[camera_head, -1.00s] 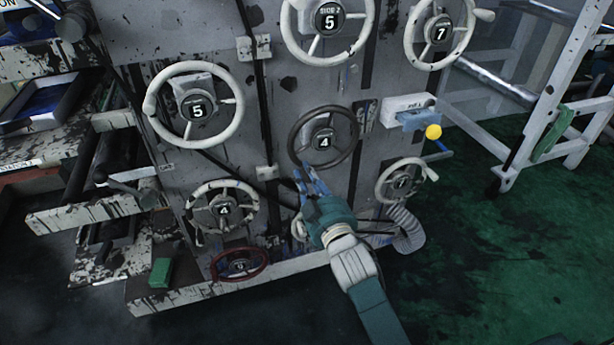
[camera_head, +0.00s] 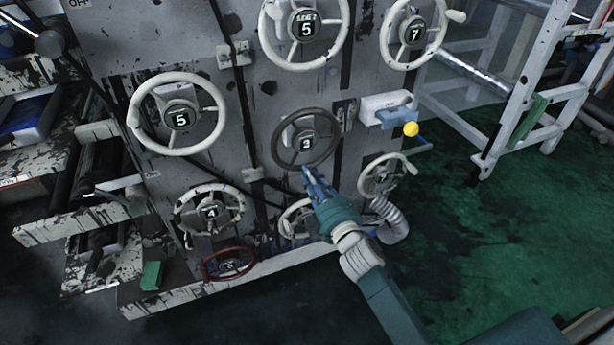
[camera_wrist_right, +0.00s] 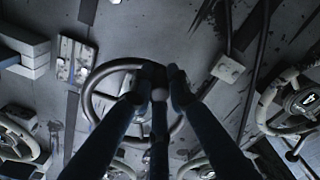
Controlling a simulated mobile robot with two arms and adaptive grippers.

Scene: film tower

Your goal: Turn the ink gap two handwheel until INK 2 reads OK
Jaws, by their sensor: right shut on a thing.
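A dark grey handwheel (camera_head: 331,152) sits in the middle of the machine panel, its hub counter showing 3. It also shows in the right wrist view (camera_wrist_right: 88,100). My right gripper (camera_head: 306,172) is at the lower rim of this wheel. In the right wrist view its fingers (camera_wrist_right: 160,78) close around the wheel's small handle (camera_wrist_right: 159,94). I cannot read which wheel is labelled ink gap two. No INK 2 reading can be made out. My left gripper is not in view.
White handwheels surround the dark one, among them one reading 5 (camera_head: 133,120) and one reading 7 (camera_head: 386,40). A red handwheel (camera_head: 206,270) is low left. Green floor (camera_head: 480,240) is open at right.

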